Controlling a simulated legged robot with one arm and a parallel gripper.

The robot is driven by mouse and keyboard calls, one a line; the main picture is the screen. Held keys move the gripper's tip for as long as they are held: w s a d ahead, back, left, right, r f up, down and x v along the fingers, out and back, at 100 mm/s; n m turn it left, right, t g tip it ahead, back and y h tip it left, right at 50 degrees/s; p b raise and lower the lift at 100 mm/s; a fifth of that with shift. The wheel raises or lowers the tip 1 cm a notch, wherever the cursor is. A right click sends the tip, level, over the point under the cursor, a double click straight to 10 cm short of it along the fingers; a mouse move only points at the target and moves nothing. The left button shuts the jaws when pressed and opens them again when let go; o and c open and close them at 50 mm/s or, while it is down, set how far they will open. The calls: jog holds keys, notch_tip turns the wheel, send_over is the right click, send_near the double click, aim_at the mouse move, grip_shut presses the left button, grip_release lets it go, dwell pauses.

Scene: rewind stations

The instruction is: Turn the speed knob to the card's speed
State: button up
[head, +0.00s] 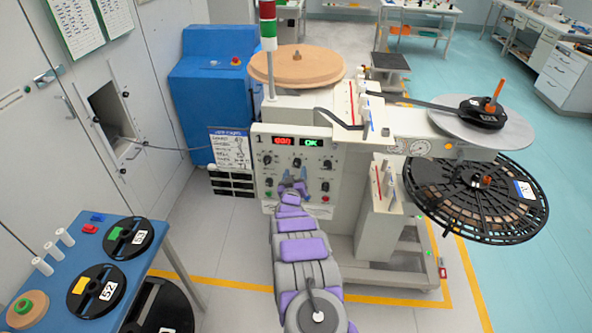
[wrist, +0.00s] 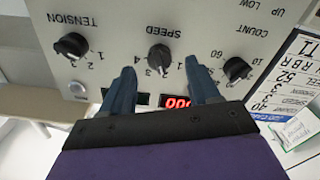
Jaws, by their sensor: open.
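The speed knob (wrist: 159,57) is a black knob in the middle of a row on the grey control panel, under the label SPEED, upside down in the wrist view. Small numbers ring it; I cannot tell its exact setting. My gripper (wrist: 161,82) is open, its two blue fingers pointing at the panel on either side of the speed knob, with no visible contact. In the head view my gripper (head: 292,186) is just below the knob row. The card (wrist: 297,80) shows at the right of the wrist view, partly cut off; it also hangs left of the panel (head: 229,147).
The count knob (wrist: 236,69) and tension knob (wrist: 72,45) flank the speed knob closely. A red display (wrist: 175,101) is partly hidden by my gripper. The rewind machine's reels (head: 478,198) are at right. A blue table (head: 52,262) with spools stands at left.

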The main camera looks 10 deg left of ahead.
aim_at(296, 166)
jog(key=shift+w, duration=1.7)
jog(key=c, duration=1)
jog(key=shift+c, duration=0.2)
jog(key=shift+b, duration=0.4)
jog(key=shift+a+m+b, duration=0.15)
jog(key=shift+m+b, duration=1.2)
jog(key=shift+m, duration=3.05)
